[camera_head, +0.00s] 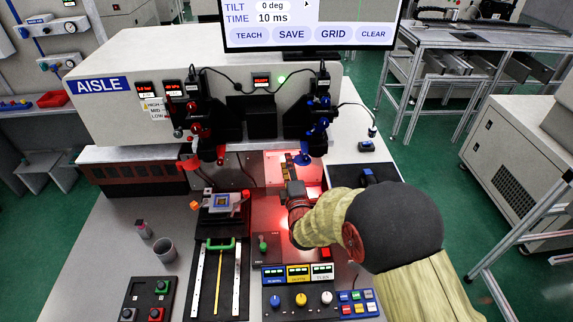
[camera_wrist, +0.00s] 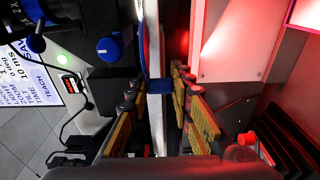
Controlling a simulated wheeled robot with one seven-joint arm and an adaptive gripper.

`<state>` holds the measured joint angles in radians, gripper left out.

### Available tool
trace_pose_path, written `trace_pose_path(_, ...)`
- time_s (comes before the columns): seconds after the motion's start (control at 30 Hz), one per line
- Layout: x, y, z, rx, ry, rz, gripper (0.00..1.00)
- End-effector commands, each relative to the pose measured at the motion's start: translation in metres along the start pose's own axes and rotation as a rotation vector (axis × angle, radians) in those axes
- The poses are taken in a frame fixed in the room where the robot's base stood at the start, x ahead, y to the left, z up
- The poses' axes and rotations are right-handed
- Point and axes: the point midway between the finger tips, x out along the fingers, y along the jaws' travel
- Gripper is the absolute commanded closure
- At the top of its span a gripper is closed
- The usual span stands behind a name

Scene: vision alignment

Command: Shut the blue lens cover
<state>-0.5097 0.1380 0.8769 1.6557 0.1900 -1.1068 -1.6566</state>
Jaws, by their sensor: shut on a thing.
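The blue lens cover (camera_head: 304,159) hangs under the right-hand camera with the blue lens parts (camera_head: 318,130), at the back of the red-lit bay. My gripper (camera_head: 288,174) reaches into the bay from the lower right, close to the cover. In the wrist view, the yellow-padded fingers of my gripper (camera_wrist: 158,88) stand on both sides of a small blue piece (camera_wrist: 160,86), which appears to be part of the cover. The exact contact is hard to see, and the lens opening is hidden.
A second camera with red parts (camera_head: 195,130) stands to the left. A stage with a small chip (camera_head: 221,201) and a green handle (camera_head: 219,244) lie left of my arm. A control panel (camera_head: 320,300) sits in front. The monitor (camera_head: 310,25) hangs above.

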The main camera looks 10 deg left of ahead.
Motion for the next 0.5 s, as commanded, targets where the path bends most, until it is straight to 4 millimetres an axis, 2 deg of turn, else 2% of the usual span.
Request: trace_pose_path(0.5, -0.013, -0.003, 0.013, 0.0, 0.244, -0.002, 1.0)
